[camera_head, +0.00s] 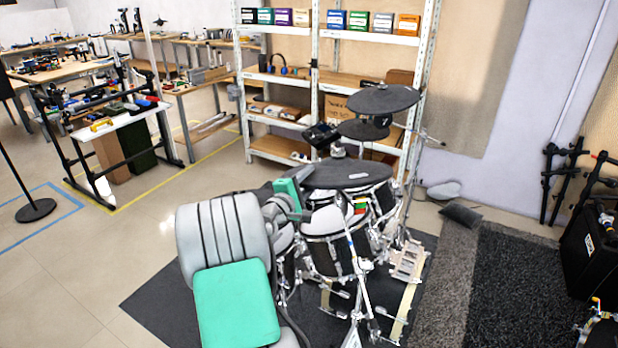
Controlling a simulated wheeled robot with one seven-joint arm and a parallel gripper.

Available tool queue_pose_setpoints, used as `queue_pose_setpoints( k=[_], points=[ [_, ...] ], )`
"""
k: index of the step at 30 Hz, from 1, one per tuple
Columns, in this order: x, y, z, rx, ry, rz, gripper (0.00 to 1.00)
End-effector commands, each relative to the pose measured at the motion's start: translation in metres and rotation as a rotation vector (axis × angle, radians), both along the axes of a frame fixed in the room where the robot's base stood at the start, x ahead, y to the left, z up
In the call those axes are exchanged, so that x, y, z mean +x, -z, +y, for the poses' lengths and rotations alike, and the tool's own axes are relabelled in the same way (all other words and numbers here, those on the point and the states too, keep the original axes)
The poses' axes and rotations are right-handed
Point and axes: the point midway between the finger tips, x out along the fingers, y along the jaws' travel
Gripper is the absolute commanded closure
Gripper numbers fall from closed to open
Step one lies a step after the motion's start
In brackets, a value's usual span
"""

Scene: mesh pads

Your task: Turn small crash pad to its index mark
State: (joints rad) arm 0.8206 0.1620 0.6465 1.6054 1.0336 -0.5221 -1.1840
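Dark round cymbal pads stand over the drum kit. A smaller one (363,129) sits below a wider upper pad (384,99). Another wide pad (345,176) lies lower and nearer, with a small pale mark on its top. I cannot tell for sure which is the small crash pad, nor make out an index mark. My grey and green arm fills the lower left foreground, and its far end reaches the left edge of the near pad. I cannot make out my gripper's fingers there, or whether they touch the pad.
Drums (325,222), chrome stands and a pedal (408,260) crowd the space below the pads on a dark mat (150,302). A dark module (320,135) stands behind the near pad. White shelving (243,90) is close behind the kit.

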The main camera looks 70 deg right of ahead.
Motion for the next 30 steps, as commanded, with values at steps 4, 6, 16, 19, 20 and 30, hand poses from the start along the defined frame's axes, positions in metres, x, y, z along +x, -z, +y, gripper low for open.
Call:
queue_pose_setpoints(
  k=[4, 6, 16, 19, 20, 30],
  points=[
    [0.0009, 0.0006, 0.0, 0.0, -0.001, 0.0, 0.69],
    [0.0014, 0.001, -0.0005, 0.001, -0.001, 0.0, 0.75],
    [0.0016, 0.0006, -0.0004, 0.0, -0.001, 0.0, 1.0],
    [0.0013, 0.0001, 0.0, 0.0, -0.001, -0.001, 1.0],
    [0.0012, 0.0, 0.0002, 0.0, -0.001, -0.001, 1.0],
    [0.0008, -0.0009, 0.0002, -0.002, -0.002, -0.002, 1.0]
  ],
)
